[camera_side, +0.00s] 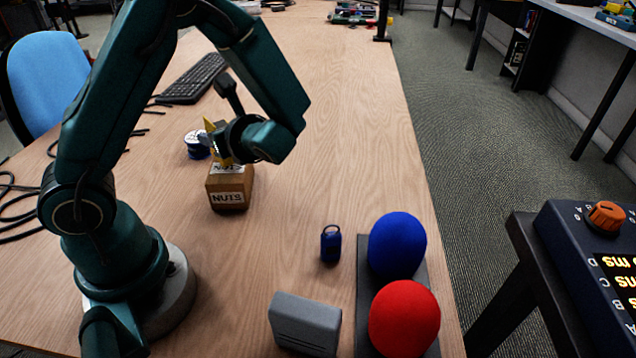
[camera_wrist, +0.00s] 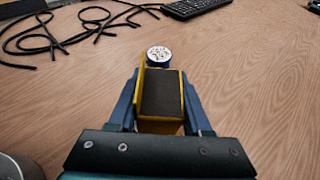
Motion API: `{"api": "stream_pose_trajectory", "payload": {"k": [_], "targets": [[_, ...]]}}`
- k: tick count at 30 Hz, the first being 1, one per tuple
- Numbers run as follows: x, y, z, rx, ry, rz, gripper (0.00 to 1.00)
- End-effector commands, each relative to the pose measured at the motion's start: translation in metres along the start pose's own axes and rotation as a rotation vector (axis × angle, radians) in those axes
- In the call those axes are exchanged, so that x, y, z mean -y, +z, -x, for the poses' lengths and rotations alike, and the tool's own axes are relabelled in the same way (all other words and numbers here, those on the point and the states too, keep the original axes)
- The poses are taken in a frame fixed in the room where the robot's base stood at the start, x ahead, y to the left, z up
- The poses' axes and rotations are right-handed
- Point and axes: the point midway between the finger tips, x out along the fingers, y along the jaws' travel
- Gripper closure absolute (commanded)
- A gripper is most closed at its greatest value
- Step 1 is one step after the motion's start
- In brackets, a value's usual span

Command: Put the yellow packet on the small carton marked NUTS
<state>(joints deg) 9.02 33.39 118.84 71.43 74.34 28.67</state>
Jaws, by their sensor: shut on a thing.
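The small brown carton marked NUTS (camera_side: 229,198) stands on the wooden table in the side view, its white label facing the camera. My gripper (camera_side: 222,150) is directly above and behind its top. It is shut on the yellow packet (camera_side: 211,127), which shows in part as a yellow corner and edge. In the wrist view the yellow packet (camera_wrist: 160,127) sits between the two fingers of my gripper (camera_wrist: 162,105), with a dark panel inside its yellow edges. I cannot tell whether the packet touches the carton.
A blue spool with a white top (camera_side: 197,144) stands just left of the carton. A keyboard (camera_side: 194,79) lies farther back, and black cables (camera_wrist: 70,35) lie at the left. A blue padlock-like object (camera_side: 331,244), a grey box (camera_side: 304,322) and blue and red domes (camera_side: 397,246) are in front.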

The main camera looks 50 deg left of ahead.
Motion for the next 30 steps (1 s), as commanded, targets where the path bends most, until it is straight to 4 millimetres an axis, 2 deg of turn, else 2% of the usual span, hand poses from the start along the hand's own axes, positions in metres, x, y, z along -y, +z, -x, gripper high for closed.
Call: {"api": "stream_pose_trajectory", "payload": {"k": [4, 17, 18, 19, 20, 30], "targets": [[0.000, -0.012, -0.005, -0.001, 0.000, -0.002, 1.00], [0.000, -0.016, -0.006, -0.001, 0.000, 0.000, 1.00], [0.000, -0.016, -0.006, -0.001, 0.000, 0.001, 0.40], [0.000, -0.016, -0.006, -0.001, 0.000, 0.001, 0.28], [0.000, -0.016, -0.006, -0.001, 0.000, 0.001, 0.21], [0.000, -0.014, -0.006, -0.001, 0.000, 0.002, 0.21]]}}
